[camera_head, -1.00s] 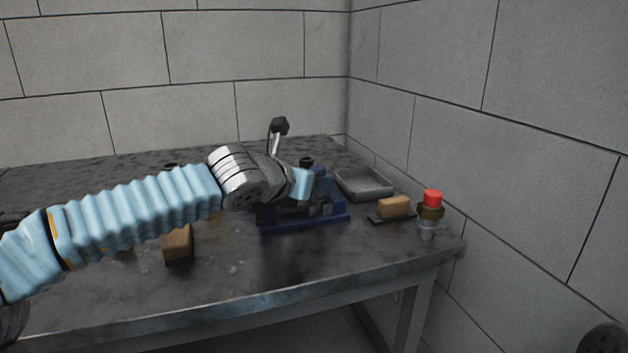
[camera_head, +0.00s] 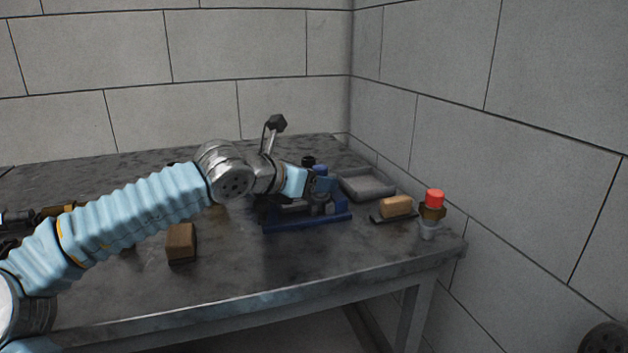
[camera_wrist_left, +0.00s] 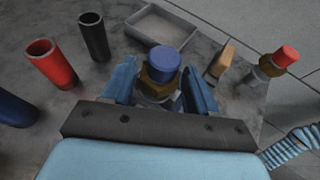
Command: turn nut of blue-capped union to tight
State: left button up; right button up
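The blue-capped union (camera_wrist_left: 163,62) stands upright in the left wrist view, with a brass nut (camera_wrist_left: 158,76) below its blue cap. My left gripper (camera_wrist_left: 160,88) is open, with one blue finger on each side of the union at about nut height. Narrow gaps seem to show beside the nut; I cannot tell whether either finger touches it. In the head view my left gripper (camera_head: 322,184) is at the blue fixture (camera_head: 308,219), and the blue cap (camera_head: 320,169) shows just behind the fingers. My right gripper is not in view.
A red-capped union (camera_head: 433,212) stands near the right table edge. A tan block (camera_head: 396,206) and grey tray (camera_head: 368,185) are near it. A brown block (camera_head: 181,242) lies left. Red (camera_wrist_left: 52,64) and black (camera_wrist_left: 94,37) cylinders stand left of the gripper. The front tabletop is clear.

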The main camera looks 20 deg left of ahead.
aim_at(322, 166)
pick_arm(q)
jog(key=shift+o, duration=0.9)
jog(key=shift+r, duration=0.15)
notch_tip(322, 166, up, 3)
jog(key=shift+d+f, duration=0.1)
jog(key=shift+f, duration=0.05)
jog(key=s+d+r+b, duration=0.2)
jog(key=s+d+r, duration=0.2)
jog(key=s+r, duration=0.6)
jog(key=s, duration=0.3)
jog(key=shift+s, duration=0.2)
